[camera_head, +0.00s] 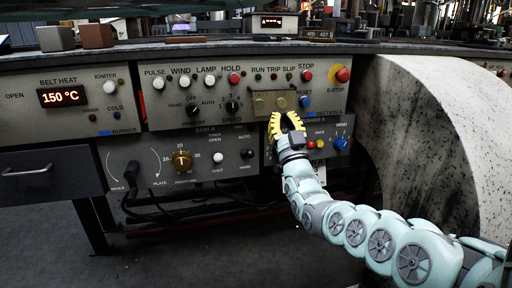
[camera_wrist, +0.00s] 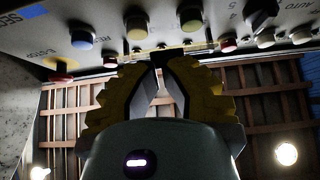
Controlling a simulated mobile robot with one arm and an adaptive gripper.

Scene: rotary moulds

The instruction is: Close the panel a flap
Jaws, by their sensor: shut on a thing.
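The panel A flap appears as a small brass-coloured plate (camera_head: 272,101) on the right part of the grey control panel, below the RUN, TRIP and SLIP lights. In the wrist view its thin yellowish edge (camera_wrist: 200,48) shows, seen nearly edge-on. My gripper (camera_head: 287,118) has yellow padded fingers and reaches up from below right. Its fingertips (camera_wrist: 161,62) come together at the flap's lower edge and are shut on it. The fingers hide part of the panel just below the flap. How far the flap is tilted is hard to tell.
A red E-STOP button (camera_head: 342,75) and a blue button (camera_head: 305,101) sit right of the flap. Red and yellow buttons (camera_head: 315,144) and a blue knob (camera_head: 341,143) lie close to my wrist. A speckled curved housing (camera_head: 425,125) stands at right. Cables hang below.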

